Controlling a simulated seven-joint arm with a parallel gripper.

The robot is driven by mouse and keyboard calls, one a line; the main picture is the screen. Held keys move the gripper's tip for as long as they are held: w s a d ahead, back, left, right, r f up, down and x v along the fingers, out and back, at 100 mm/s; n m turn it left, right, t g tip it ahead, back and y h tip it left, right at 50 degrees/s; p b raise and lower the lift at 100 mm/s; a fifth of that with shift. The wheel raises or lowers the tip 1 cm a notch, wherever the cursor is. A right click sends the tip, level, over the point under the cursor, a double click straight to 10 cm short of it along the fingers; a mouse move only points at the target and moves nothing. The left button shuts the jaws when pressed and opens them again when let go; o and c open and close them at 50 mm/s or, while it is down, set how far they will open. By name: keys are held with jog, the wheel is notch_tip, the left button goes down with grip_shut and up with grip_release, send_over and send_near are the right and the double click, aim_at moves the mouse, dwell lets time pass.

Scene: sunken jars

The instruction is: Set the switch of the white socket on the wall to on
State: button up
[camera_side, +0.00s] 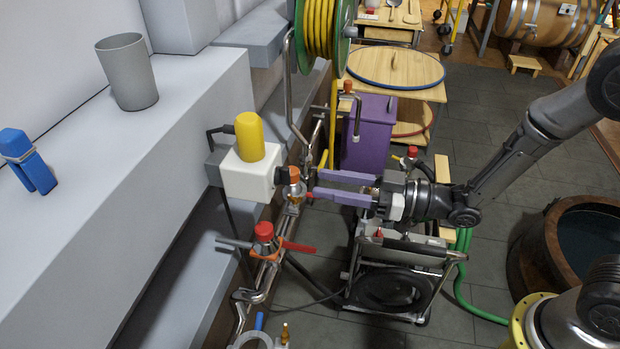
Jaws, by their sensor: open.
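The white socket (246,178) is a white box mounted at the wall ledge, left of centre. A yellow plug (249,135) stands upright on its top. A small dark round part (281,174) sits on its right face, towards my gripper; it may be the switch, but its setting is too small to tell. My gripper (315,184) has two long purple fingers, open and apart, with nothing seen between them. They point left at the socket's right face, with a short gap to it. A red-topped valve stands close by the fingertips.
A metal pipe with red-handled valves (264,232) runs below and beside the socket. A hose reel (322,30) hangs above. A purple bin (368,135) stands behind my gripper. A grey cup (128,72) and a blue object (27,160) are on the ledge.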

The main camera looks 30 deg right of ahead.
aim_at(290, 177)
jog(key=x, duration=0.5)
jog(key=shift+w+a, duration=0.1)
jog(key=shift+a, duration=0.1)
jog(key=shift+w+a, duration=0.25)
jog(key=shift+w, duration=0.1)
grip_shut()
